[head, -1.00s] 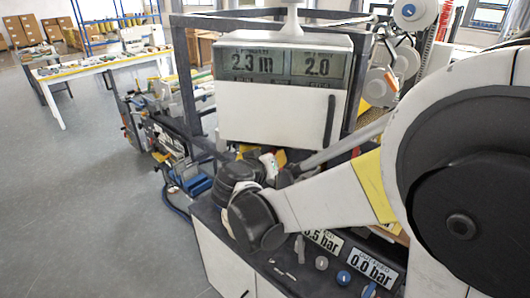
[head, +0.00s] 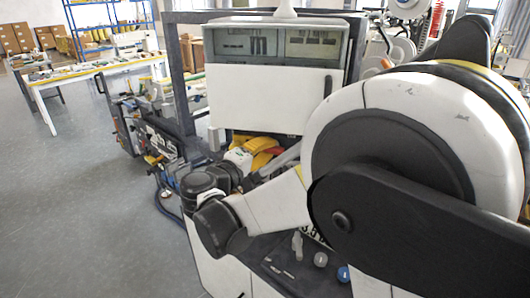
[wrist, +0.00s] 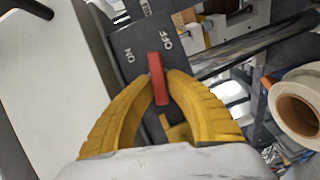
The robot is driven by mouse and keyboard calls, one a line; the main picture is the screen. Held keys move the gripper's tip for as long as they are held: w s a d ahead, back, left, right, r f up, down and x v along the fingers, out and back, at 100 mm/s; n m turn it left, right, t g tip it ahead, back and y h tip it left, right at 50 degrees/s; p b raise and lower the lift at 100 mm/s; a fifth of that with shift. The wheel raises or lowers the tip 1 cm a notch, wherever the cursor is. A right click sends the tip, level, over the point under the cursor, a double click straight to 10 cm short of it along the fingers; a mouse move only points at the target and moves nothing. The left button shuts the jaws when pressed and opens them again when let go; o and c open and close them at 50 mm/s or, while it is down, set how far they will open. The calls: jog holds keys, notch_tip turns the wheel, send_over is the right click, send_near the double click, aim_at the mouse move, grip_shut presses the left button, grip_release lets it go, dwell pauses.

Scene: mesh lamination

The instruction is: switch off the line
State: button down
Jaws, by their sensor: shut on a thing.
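In the wrist view the red switch lever (wrist: 158,80) stands out from a dark switch plate (wrist: 137,40) marked ON at the left and OFF at the right. The lever's top end lies between the two words; I cannot tell which setting it is in. My gripper (wrist: 160,86) has its yellow fingers closed on either side of the lever.
A white panel (wrist: 50,90) runs close along the left of the wrist view. A dark bar (wrist: 240,50) and a pale roll (wrist: 297,108) are at the right. In the head view, knobs (head: 320,259) sit on the console; open floor (head: 80,200) lies to the left.

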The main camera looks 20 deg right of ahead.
jog(key=shift+f+n+h+b, duration=0.15)
jog(key=shift+n+h+b, duration=0.4)
jog(key=shift+n, duration=0.45)
jog(key=c, duration=1.4)
grip_release()
jog(key=v, duration=1.2)
jog(key=shift+s+d+f, duration=0.1)
